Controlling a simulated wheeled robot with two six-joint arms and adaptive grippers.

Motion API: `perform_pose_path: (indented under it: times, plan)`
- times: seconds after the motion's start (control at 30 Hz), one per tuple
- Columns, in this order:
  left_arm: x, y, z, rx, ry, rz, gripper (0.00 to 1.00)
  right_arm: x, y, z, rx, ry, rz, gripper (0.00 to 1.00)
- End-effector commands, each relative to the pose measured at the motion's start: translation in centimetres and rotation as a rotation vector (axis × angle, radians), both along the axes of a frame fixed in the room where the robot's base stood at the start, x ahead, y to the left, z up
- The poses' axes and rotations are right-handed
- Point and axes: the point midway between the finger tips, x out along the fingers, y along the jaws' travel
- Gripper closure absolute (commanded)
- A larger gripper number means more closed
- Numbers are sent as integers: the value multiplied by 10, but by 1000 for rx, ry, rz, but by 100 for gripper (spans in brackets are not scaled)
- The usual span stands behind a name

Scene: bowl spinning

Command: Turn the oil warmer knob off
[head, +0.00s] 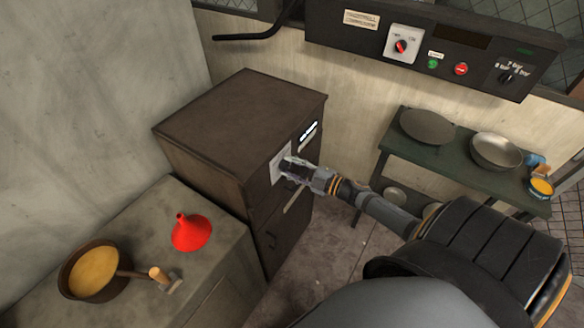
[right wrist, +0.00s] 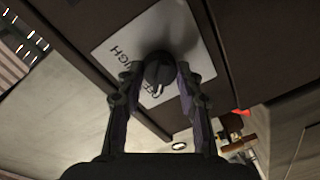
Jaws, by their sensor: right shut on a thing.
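The oil warmer is a dark brown cabinet (head: 240,125) at the middle left of the head view. Its front carries a white label plate (head: 277,166), which also shows in the right wrist view (right wrist: 112,50) with the words "OFF" and "HIGH". A black round knob (right wrist: 159,70) with a pale pointer mark sits on that plate. My right gripper (head: 287,167) is at the plate, and in the right wrist view its two fingers (right wrist: 160,80) are closed on the knob's sides. In the head view the gripper hides the knob. My left gripper is not in view.
A counter (head: 215,275) at lower left holds a red funnel (head: 191,232) and a pot of yellow liquid (head: 92,272). A green table (head: 440,165) with pans stands right. A control panel (head: 430,45) hangs on the back wall. Floor between is open.

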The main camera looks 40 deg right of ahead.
Motion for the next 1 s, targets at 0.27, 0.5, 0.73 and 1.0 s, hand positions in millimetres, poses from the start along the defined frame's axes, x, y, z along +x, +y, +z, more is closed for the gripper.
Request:
perform_pose_path:
  times: [0.27, 0.5, 0.73, 1.0]
  plan:
    - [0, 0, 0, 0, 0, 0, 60, 0, 0, 0, -1, -1, 1, 47]
    - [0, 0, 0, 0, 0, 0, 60, 0, 0, 0, 0, 0, 0, 41]
    - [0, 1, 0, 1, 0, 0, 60, -10, -5, -1, -2, 3, 2, 41]
    - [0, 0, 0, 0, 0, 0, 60, -58, -26, 1, -3, 8, 5, 41]
